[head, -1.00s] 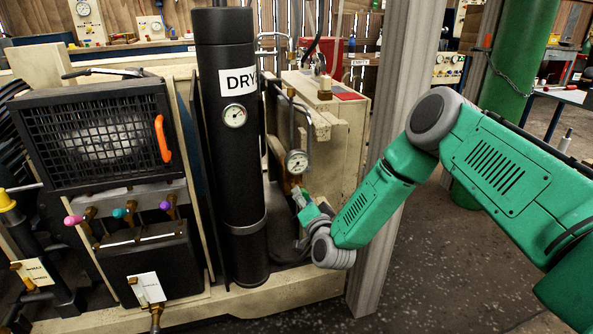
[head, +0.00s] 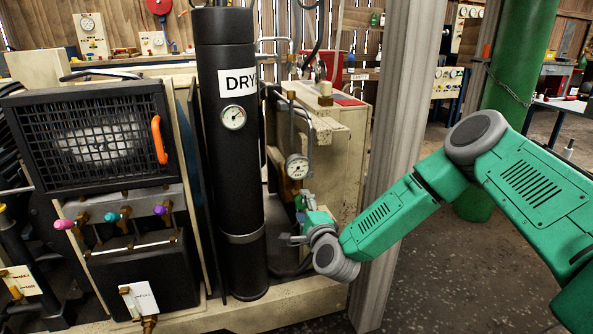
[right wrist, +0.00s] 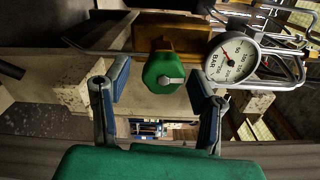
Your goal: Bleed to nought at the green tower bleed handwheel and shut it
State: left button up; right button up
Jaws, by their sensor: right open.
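The green bleed handwheel (right wrist: 165,74) shows in the right wrist view, on a brass body, with a pale bar across its face. My right gripper (right wrist: 158,84) is open, with its two blue-padded fingers on either side in the picture; I see no clear contact. In the head view my right gripper (head: 298,228) is beside the black dryer tower (head: 230,180), low down, and the handwheel is hard to make out there. A round white gauge (right wrist: 233,60) marked BAR is right of the handwheel; it also shows in the head view (head: 298,167). My left gripper is not seen.
A caged black unit (head: 95,140) with an orange handle and pink, teal and purple knobs stands left of the tower. A grey post (head: 405,110) stands close behind my right arm. A pipe (right wrist: 100,48) runs left of the handwheel.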

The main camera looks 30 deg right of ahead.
jog(key=shift+p+v, duration=0.8)
jog(key=shift+v, duration=1.9)
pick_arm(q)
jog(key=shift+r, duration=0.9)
pick_arm(e)
jog(key=shift+r, duration=0.1)
